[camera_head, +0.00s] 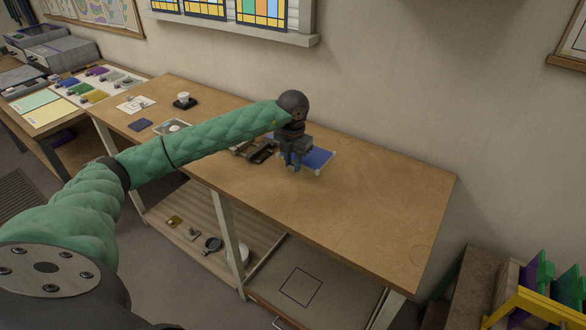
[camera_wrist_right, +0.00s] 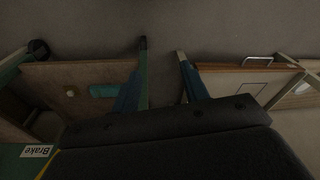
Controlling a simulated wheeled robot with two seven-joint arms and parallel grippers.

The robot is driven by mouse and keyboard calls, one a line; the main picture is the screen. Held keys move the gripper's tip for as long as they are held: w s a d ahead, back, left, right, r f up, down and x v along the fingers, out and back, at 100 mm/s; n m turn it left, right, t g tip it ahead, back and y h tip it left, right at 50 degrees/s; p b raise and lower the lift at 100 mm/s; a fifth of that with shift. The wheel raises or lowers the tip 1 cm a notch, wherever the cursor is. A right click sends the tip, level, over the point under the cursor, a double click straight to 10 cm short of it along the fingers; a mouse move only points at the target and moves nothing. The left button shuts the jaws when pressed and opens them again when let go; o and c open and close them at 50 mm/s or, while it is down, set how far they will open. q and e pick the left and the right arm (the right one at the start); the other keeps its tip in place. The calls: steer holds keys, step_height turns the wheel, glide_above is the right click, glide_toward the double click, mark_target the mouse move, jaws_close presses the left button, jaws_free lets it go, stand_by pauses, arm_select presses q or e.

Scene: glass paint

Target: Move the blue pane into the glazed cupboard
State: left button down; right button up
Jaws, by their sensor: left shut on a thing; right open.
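The blue pane (camera_head: 320,158) is a flat dark-blue sheet with pale corners, over the middle of the workbench. My left gripper (camera_head: 294,166) is shut on its left part and hides some of it. I cannot tell whether the pane touches the bench top. The cupboard (camera_head: 264,268) is the lower right bay of the bench, with a dark square outline on its floor and a handle at the front. In the right wrist view, my right gripper (camera_wrist_right: 162,50) is open and empty, away from the pane.
The workbench top (camera_head: 385,205) is clear to the right. A dark tool (camera_head: 255,152) lies just left of the left gripper. A lower shelf (camera_head: 180,215) holds small items. A rack with green and yellow parts (camera_head: 540,285) stands at the right. Several panes lie on the far-left table.

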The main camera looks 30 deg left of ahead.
arm_select(q)
step_height(320, 180, down, 4)
steer(key=shift+r+p, duration=0.15)
steer(key=shift+p, duration=0.7)
arm_select(e)
step_height(320, 180, down, 7)
steer(key=s+d, duration=0.1)
steer(key=s, duration=0.1)
steer(key=shift+r, duration=0.15)
steer(key=shift+w+r, duration=0.15)
steer(key=shift+r, duration=0.1)
arm_select(q)
steer(key=c, duration=1.2)
jaws_free()
arm_select(e)
steer(key=shift+w+a+r, duration=0.1)
steer(key=shift+r, duration=0.15)
steer(key=shift+f, duration=0.1)
